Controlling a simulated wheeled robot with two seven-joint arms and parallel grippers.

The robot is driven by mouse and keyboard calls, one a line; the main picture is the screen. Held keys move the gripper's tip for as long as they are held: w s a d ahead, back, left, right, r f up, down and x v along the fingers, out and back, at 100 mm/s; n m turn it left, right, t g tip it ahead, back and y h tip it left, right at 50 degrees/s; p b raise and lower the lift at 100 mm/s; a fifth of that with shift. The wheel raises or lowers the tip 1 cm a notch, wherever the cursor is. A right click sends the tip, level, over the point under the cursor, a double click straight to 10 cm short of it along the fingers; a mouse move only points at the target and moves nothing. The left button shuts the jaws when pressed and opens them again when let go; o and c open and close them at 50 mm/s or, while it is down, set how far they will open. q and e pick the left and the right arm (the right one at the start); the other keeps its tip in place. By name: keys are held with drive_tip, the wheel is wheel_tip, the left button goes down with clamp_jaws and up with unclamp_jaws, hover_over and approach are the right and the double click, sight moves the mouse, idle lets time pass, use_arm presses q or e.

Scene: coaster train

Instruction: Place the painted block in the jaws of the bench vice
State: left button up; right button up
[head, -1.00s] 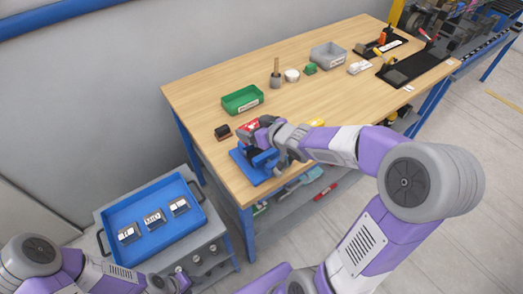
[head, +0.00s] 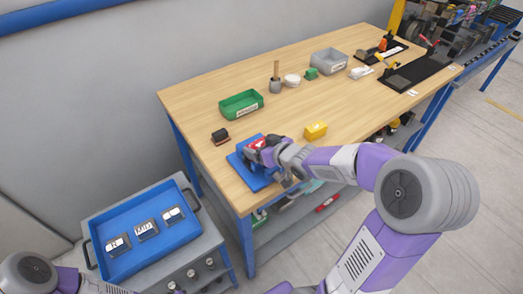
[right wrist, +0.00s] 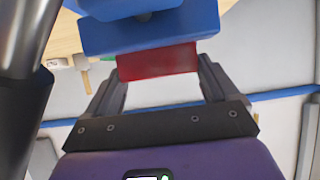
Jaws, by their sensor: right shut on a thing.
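The red painted block (head: 256,142) is at the blue bench vice (head: 250,176) on the near left corner of the workbench. My right gripper (head: 264,147) is shut on the block and covers much of the vice in the head view. In the right wrist view, the red block (right wrist: 157,62) lies between the two fingers of my right gripper (right wrist: 157,80). A blue vice jaw (right wrist: 150,33) is right against or just beyond it. I cannot tell whether the block is seated between the jaws.
A yellow block (head: 316,130) stands right of the vice, and a dark stamp-like item (head: 220,136) left of it. A green bin (head: 241,104) and grey bin (head: 329,61) sit further back. A blue tray (head: 110,262) with labelled pieces is on the cart at left.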

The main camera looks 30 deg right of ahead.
drive_tip(key=shift+f, duration=0.1)
drive_tip(key=shift+f, duration=0.25)
drive_tip(key=o, duration=1.1)
